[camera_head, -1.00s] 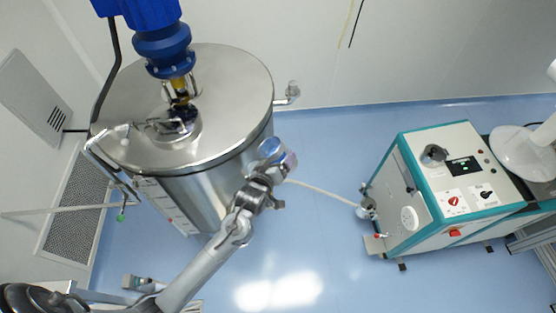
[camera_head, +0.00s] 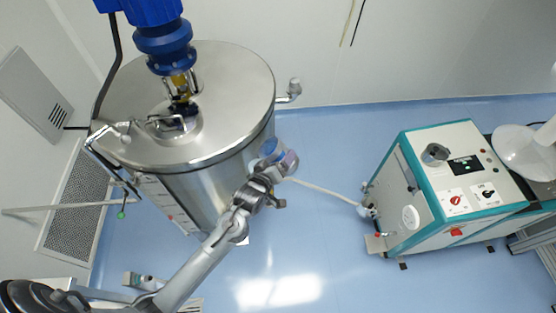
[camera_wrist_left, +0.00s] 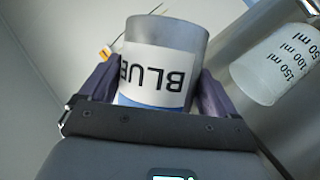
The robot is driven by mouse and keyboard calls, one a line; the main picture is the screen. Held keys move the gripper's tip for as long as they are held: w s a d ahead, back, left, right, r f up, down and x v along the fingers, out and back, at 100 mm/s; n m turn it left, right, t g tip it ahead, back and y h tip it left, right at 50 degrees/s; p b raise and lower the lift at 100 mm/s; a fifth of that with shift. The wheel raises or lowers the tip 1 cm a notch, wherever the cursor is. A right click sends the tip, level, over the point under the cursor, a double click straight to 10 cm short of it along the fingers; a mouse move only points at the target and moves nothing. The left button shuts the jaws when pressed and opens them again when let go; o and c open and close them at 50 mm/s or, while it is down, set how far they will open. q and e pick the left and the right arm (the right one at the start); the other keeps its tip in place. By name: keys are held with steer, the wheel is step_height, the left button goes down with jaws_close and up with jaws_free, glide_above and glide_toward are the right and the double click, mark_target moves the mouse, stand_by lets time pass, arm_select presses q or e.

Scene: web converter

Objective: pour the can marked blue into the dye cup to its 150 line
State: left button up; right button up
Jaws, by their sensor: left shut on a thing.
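My left gripper (camera_head: 272,168) is shut on the can marked blue (camera_head: 270,149), in front of the steel tank's right side. In the left wrist view the can (camera_wrist_left: 162,62) is a grey metal cylinder between the dark purple fingers. Its white label reads BLUE upside down, with a blue band beside it. A white translucent dye cup (camera_wrist_left: 275,70), with 50, 100 and 150 ml marks, shows at the right of that view, apart from the can. It looks tilted there; its contents cannot be made out. I cannot pick the cup out in the head view. My right gripper is not in view.
The large steel tank (camera_head: 235,90) with a blue motor (camera_head: 160,40) above its lid stands at the left. A white and teal machine (camera_head: 430,215) with knobs and a screen stands at the right. A pale hose (camera_head: 325,191) runs between them. Blue floor lies open in front.

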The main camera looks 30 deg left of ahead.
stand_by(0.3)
arm_select(q)
steer(key=shift+f+n+t+b, duration=0.2)
steer(key=shift+n+t+b, duration=0.1)
steer(key=shift+b, duration=0.6)
steer(key=shift+f+b, duration=0.15)
steer(key=shift+b, duration=0.15)
stand_by(0.4)
steer(key=shift+d+f+n+h+b, duration=0.1)
steer(key=shift+f+n+h+b, duration=0.1)
steer(key=shift+n+h+b, duration=0.4)
stand_by(0.5)
steer(key=shift+r+b, duration=0.15)
steer(key=shift+b, duration=0.2)
steer(key=shift+r+n+t+b, duration=0.35)
steer(key=shift+n+t+b, duration=0.05)
steer(key=shift+n+b, duration=0.2)
steer(key=shift+r+n, duration=0.25)
steer(key=shift+n, duration=0.05)
stand_by(0.6)
